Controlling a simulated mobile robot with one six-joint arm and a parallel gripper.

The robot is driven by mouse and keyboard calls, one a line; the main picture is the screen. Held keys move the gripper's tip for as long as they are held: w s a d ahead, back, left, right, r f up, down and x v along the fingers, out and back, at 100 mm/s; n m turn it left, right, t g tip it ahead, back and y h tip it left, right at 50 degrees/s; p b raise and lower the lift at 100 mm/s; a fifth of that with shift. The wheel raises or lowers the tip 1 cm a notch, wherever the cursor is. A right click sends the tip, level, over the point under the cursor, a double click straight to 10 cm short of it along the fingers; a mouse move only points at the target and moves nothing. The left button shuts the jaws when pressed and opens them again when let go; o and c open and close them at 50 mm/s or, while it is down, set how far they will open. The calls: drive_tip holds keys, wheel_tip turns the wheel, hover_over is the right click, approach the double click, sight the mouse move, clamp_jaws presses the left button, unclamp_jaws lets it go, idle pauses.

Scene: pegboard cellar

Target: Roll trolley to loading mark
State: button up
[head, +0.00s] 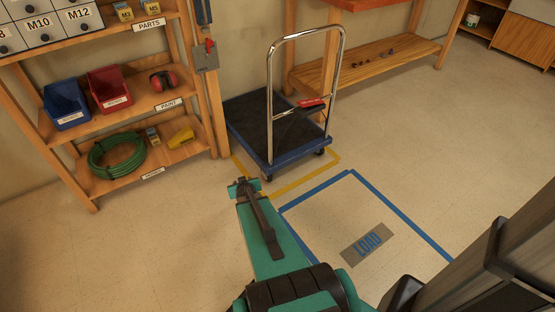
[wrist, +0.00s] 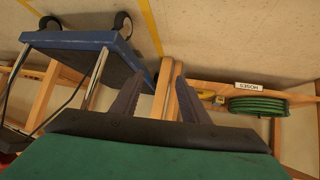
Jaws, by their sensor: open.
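The trolley (head: 258,122) has a blue-edged dark deck, black wheels and an upright chrome handle (head: 270,85). It stands beside the shelf, at a yellow floor outline (head: 308,176). A red and black piece (head: 311,103) sits low between the handle's posts. The loading mark is a blue floor outline (head: 318,188) with a grey LOAD plate (head: 367,245), in front of the trolley to the right. My gripper (head: 243,186) is open and empty, in front of the trolley and apart from it. The wrist view shows its fingers (wrist: 157,95) with the trolley (wrist: 85,42) upside down.
A wooden shelf (head: 165,100) at left holds bins, red ear defenders and a green hose (head: 117,152). A workbench (head: 375,70) stands behind the trolley. A cabinet (head: 525,35) is at far right. The floor right of the trolley looks clear.

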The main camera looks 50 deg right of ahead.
drive_tip(key=s+d+r+t+h+b, duration=0.1)
drive_tip(key=d+r+t+b, duration=0.1)
drive_tip(key=d+b, duration=0.2)
drive_tip(key=s+d+r+t+b, duration=0.2)
drive_tip(key=d+t+b, duration=0.1)
drive_tip(key=d, duration=0.6)
drive_tip(key=s+d+r+t+h+b, duration=0.1)
drive_tip(key=d+r+t+b, duration=0.1)
drive_tip(key=d+b, duration=0.3)
drive_tip(key=shift+s+d+r+n+t+h, duration=0.3)
drive_tip(key=shift+d+r, duration=0.15)
drive_tip(key=shift+d, duration=0.3)
drive_tip(key=shift+w, duration=0.1)
drive_tip(key=b+x, duration=0.5)
drive_tip(key=x, duration=0.8)
drive_tip(key=shift+w+d, duration=0.15)
drive_tip(key=shift+w, duration=0.15)
clamp_jaws()
